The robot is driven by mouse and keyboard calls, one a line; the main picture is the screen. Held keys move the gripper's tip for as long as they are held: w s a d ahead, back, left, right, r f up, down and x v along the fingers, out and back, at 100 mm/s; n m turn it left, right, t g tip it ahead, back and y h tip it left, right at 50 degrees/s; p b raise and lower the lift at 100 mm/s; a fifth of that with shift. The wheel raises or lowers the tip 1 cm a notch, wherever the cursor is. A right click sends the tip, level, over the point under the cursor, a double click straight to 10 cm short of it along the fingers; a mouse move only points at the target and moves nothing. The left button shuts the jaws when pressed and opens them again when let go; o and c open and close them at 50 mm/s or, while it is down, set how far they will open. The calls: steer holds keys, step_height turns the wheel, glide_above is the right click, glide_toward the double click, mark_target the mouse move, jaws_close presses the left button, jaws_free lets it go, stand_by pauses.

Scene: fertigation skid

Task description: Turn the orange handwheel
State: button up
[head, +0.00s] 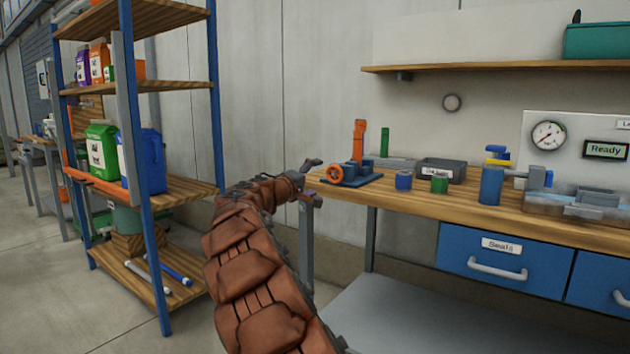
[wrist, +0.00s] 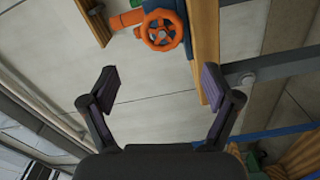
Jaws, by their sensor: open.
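The orange handwheel (head: 335,174) sits on the left side of a blue valve body (head: 354,172) on a blue base plate, near the left end of the wooden bench. An orange upright part (head: 359,140) rises behind it. My gripper (head: 314,181) is just left of the handwheel in the head view, apart from it. In the wrist view the handwheel (wrist: 162,30) shows spokes and a hub, at the top, beyond and between my fingers. My gripper (wrist: 158,84) is open there, with nothing between the fingers.
The bench top (head: 409,203) holds blue and green cylinders (head: 439,184), a grey bin (head: 441,170) and a clear tub to the right. A blue shelf rack (head: 145,160) with bags and bottles stands left of my arm. Open floor lies between rack and bench.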

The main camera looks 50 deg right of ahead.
steer(key=a, duration=1.2)
steer(key=shift+s, duration=0.3)
steer(key=shift+f, duration=0.1)
steer(key=shift+c, duration=0.3)
